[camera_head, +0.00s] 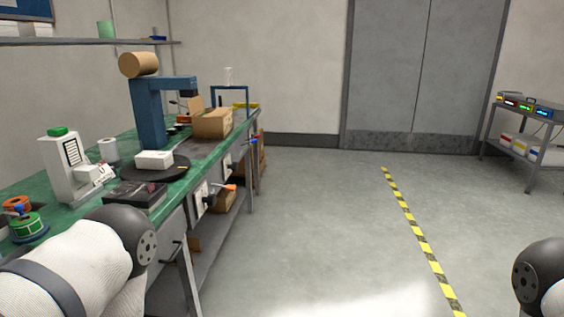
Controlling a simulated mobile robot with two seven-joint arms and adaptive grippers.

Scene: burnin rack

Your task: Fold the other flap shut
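An open cardboard box (213,125) stands on the far part of the green workbench at the left. One flap (194,104) stands upright at its left side. The rest of its top is too small to make out clearly. Neither gripper shows in the head view. Only a rounded white and dark link of my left arm is at the bottom left, and a similar piece of my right arm is at the bottom right edge. Both are well apart from the box.
The green workbench (122,150) holds a blue column machine (149,112), a white box (154,160) on a dark turntable, a white dispenser (64,165) and tape rolls. A cart (527,139) stands far right. The grey floor between is clear, with yellow-black tape (413,226).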

